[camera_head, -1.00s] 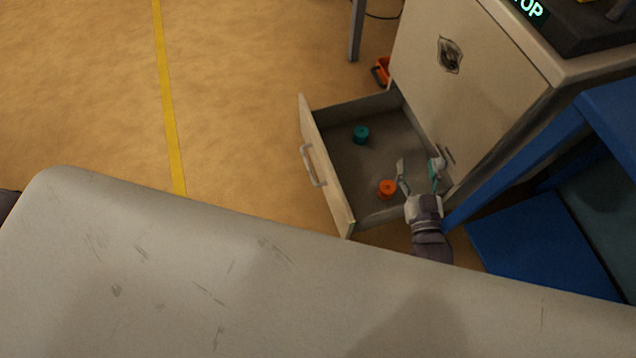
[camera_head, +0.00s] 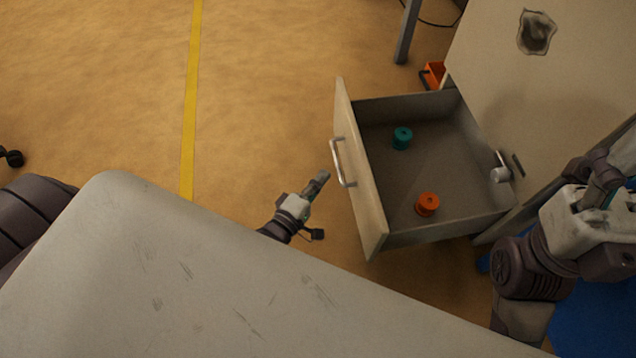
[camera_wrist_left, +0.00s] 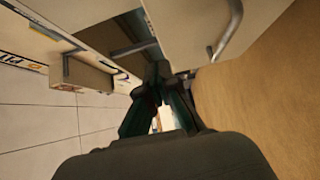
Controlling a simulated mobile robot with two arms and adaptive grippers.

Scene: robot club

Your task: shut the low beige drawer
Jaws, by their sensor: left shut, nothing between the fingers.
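The low beige drawer (camera_head: 362,185) stands pulled out from the beige cabinet (camera_head: 545,90) in the head view. Its front panel faces left and bears a metal bar handle (camera_head: 342,163). A teal spool (camera_head: 402,138) and an orange spool (camera_head: 427,204) lie inside. My left gripper (camera_head: 320,181) is shut and empty, left of the drawer front, close to the handle's lower end. In the left wrist view its shut fingers (camera_wrist_left: 160,85) point toward a beige panel, with a handle (camera_wrist_left: 226,35) at upper right. My right gripper (camera_head: 605,195) is partly visible at the right edge; its fingers are unclear.
A grey-white surface (camera_head: 200,270) fills the lower left foreground. An orange bin (camera_head: 433,73) sits on the floor behind the drawer, near a table leg (camera_head: 406,32). Something blue (camera_head: 575,325) is at lower right. The floor left of the drawer is clear.

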